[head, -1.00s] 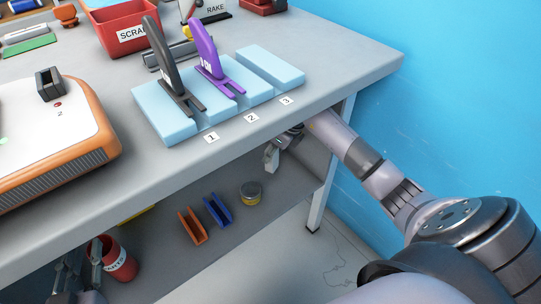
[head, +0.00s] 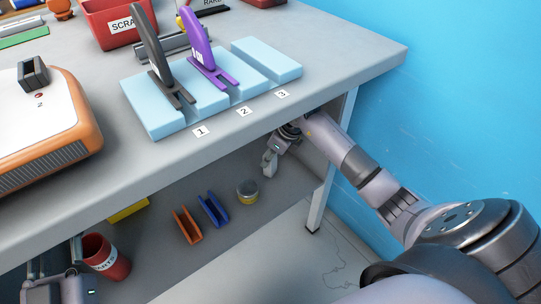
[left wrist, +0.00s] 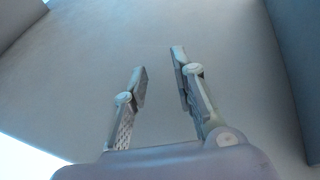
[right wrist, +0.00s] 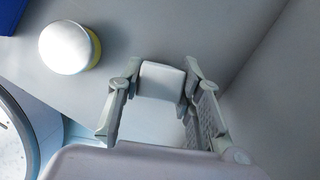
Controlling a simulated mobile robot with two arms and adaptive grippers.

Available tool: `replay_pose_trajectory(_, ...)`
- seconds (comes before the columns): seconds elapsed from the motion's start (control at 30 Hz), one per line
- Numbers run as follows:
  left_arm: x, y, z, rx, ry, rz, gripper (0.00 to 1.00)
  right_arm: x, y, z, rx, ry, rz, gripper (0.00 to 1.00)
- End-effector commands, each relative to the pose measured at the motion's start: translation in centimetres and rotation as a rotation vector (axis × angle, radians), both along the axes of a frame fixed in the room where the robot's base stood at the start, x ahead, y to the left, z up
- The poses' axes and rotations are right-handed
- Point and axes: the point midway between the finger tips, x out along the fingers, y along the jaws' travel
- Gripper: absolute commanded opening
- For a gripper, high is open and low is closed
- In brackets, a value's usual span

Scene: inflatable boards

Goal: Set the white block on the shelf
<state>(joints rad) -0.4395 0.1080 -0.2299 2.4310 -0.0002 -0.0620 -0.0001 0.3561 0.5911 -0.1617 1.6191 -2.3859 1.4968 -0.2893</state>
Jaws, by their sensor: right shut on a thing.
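The white block (right wrist: 160,82) is between the fingers of my right gripper (right wrist: 148,88), which is shut on it. In the head view my right gripper (head: 268,160) reaches under the table's front edge, above the shelf (head: 165,262), with the block (head: 268,166) small at its tips. I cannot tell whether the block touches the shelf. My left gripper (left wrist: 158,72) is open and empty in the left wrist view, facing a plain grey surface. In the head view only part of the left arm shows at the bottom left.
On the shelf are a yellow tin (head: 247,192), a blue holder (head: 213,210), an orange holder (head: 187,225) and a red cup (head: 106,257). A table leg (head: 321,200) stands to the right. The tabletop (head: 345,55) above carries light blue foam blocks (head: 265,62).

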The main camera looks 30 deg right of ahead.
Motion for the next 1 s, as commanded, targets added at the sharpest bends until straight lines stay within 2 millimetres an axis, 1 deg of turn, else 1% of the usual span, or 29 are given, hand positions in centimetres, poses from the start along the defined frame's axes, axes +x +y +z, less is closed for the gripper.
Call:
replay_pose_trajectory(0.03,0.0,0.0,0.1,-0.002,-0.006,0.0,0.25,0.0,0.0,0.0,0.0,0.0,0.0,0.35)
replay_pose_trajectory(0.3,0.0,0.0,0.1,-0.001,-0.004,-0.001,0.25,0.0,0.0,0.0,0.0,0.0,0.0,0.53)
replay_pose_trajectory(0.7,0.1,0.0,0.0,0.002,0.01,0.0,0.25,0.0,0.0,0.3,0.001,0.0,0.0,0.53)
replay_pose_trajectory(0.77,0.2,0.0,-0.6,0.011,0.046,0.003,0.25,0.0,0.0,0.5,0.0,0.0,0.001,0.53)
replay_pose_trajectory(0.93,0.7,0.3,-3.2,0.05,0.19,0.012,0.25,-0.5,-0.3,1.7,-0.002,0.0,0.0,0.53)
replay_pose_trajectory(1.0,0.8,0.5,-4.3,0.066,0.249,0.015,0.25,-2.1,-1.2,1.4,-0.005,0.005,-0.001,0.53)
